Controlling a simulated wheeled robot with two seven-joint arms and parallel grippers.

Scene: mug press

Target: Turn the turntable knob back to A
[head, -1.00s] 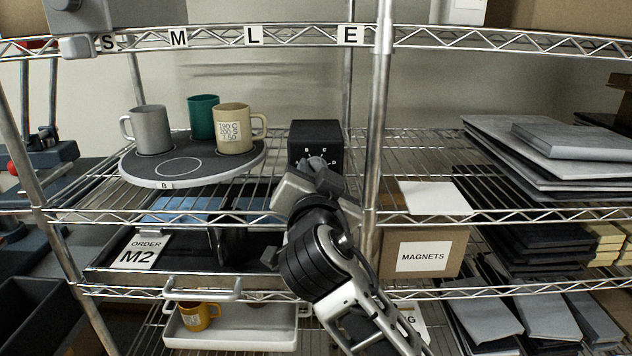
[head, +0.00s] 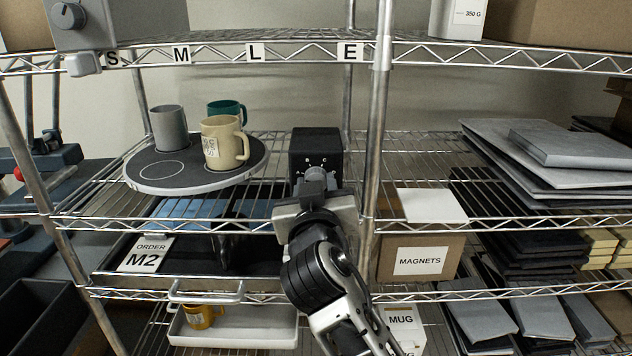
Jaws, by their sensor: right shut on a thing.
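The black control box (head: 301,143) stands on the middle shelf, with letters B and C readable on its dial face. Its grey knob (head: 316,175) shows just above my right gripper (head: 316,186), which is shut on it from the front. The gripper hides the lower dial, and I cannot tell exactly where the knob points. The round dark turntable (head: 180,187) is left of the box. It bears a grey mug (head: 169,128), a green mug (head: 226,107) and a beige mug (head: 221,146) with printing. No letter shows on its front rim. My left gripper is out of view.
Shelf posts (head: 377,130) and wire edges stand close right of and below my right arm. An M2 order card (head: 147,254) and a white tray (head: 232,331) with a yellow mug are lower. A MAGNETS box (head: 420,260) is right of the post.

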